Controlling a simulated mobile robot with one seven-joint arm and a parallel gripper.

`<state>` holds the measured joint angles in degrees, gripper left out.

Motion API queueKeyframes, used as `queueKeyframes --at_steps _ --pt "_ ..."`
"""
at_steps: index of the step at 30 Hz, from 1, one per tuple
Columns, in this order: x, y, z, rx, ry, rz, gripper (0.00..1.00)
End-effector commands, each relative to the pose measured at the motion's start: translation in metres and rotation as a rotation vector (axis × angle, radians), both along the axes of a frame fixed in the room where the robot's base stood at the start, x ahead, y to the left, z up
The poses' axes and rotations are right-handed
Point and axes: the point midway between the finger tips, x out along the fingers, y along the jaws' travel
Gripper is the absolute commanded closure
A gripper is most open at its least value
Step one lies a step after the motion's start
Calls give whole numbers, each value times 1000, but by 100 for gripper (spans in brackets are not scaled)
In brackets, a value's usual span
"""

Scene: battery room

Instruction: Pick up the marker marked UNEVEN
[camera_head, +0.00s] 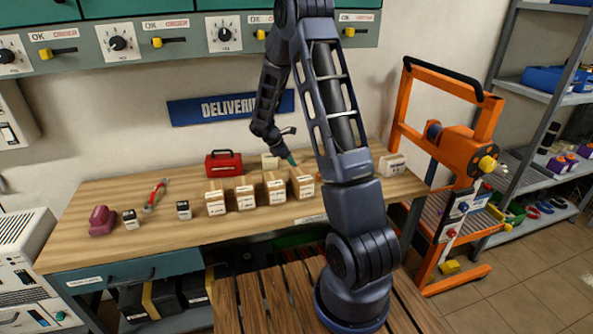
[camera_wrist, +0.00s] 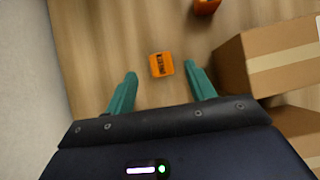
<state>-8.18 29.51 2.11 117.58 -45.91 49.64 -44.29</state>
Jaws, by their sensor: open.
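A small orange block (camera_wrist: 162,65) with a dark printed label lies on the wooden table in the wrist view. It may be the marker, but I cannot read its label surely. My gripper (camera_wrist: 160,74) is open and empty, its two green fingers spread wide. The block shows just beyond and between the fingertips, with bare wood around it. In the head view my gripper (camera_head: 291,161) is low over the back of the table, behind the boxes. The orange block is hidden there.
A second orange object (camera_wrist: 207,5) sits at the wrist view's top edge. Cardboard boxes (camera_wrist: 270,58) stand close right of the right finger. The wall (camera_wrist: 30,60) is at left. The head view shows a red case (camera_head: 223,165) and pliers (camera_head: 154,196) on the table (camera_head: 110,238).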

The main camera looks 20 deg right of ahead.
Motion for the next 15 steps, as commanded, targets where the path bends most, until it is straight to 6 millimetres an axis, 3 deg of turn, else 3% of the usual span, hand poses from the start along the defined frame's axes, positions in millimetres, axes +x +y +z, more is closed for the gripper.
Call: queueKeyframes --at_steps 9,15 --pt "-2 -23 -34 -1 2 0 45" --pt "-2 -25 -37 -1 1 -1 45"
